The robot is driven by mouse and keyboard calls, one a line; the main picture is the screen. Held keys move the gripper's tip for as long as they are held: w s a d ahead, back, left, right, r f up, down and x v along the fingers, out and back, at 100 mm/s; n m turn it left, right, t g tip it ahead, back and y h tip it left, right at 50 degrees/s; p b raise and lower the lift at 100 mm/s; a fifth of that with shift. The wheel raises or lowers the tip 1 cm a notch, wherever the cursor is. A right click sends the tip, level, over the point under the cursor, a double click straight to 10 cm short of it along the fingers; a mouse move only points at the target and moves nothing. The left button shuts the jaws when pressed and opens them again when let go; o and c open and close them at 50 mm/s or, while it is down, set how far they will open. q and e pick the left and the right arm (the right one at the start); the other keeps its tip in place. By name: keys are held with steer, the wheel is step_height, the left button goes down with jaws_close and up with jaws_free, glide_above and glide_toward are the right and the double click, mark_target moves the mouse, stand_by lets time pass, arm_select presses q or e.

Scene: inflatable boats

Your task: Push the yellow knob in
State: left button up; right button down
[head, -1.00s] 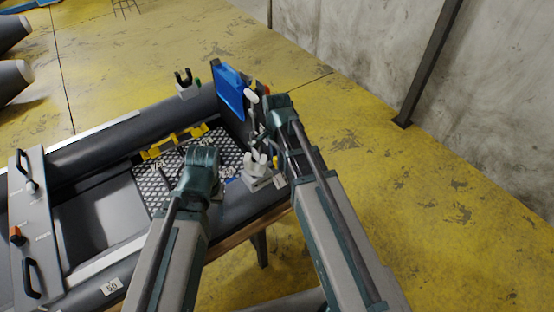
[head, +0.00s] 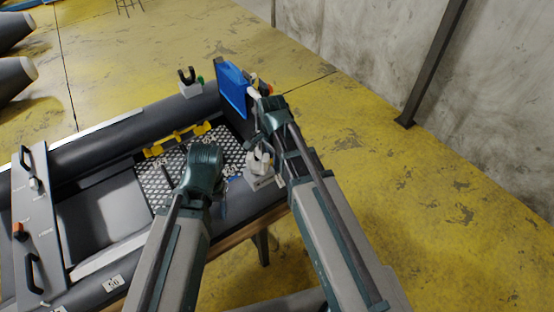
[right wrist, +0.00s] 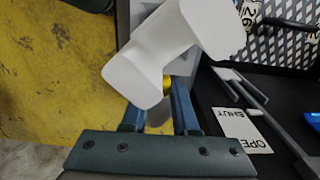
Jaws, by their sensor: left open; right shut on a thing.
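In the head view my right gripper (head: 260,108) is at the boat's end board, beside the blue panel, and the knob cannot be made out. My left gripper (head: 222,178) is open and empty above the boat's floor, its fingers largely hidden by its wrist.
A blue panel (head: 233,88) stands on the end board. A white oarlock (head: 260,166) sits on the near tube below my right arm. Yellow clips (head: 178,139) line the far side of the patterned floor. A label (right wrist: 240,124) reads OPEN and SHUT. The yellow ground at right is clear.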

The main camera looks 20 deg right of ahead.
steer(key=c, duration=0.7)
jaws_free()
arm_select(q)
steer(key=shift+r, duration=0.1)
arm_select(e)
steer(key=shift+r, duration=0.1)
arm_select(q)
step_height(320, 180, up, 14)
steer(key=p, duration=1.3)
steer(key=shift+f+p, duration=0.2)
steer(key=shift+p, duration=0.2)
arm_select(e)
step_height(320, 180, up, 14)
steer(key=shift+f, duration=0.2)
steer(key=s+a+n, duration=0.2)
steer(key=s+n, duration=0.2)
steer(key=n, duration=0.2)
steer(key=s+a+n, duration=0.3)
steer(key=s+n, duration=0.1)
steer(key=n, duration=0.2)
steer(key=s+a+n+h, duration=0.1)
steer(key=s+a+n, duration=0.2)
steer(key=s+n, duration=0.2)
steer(key=shift+a+n, duration=0.15)
steer(key=shift+n, duration=0.25)
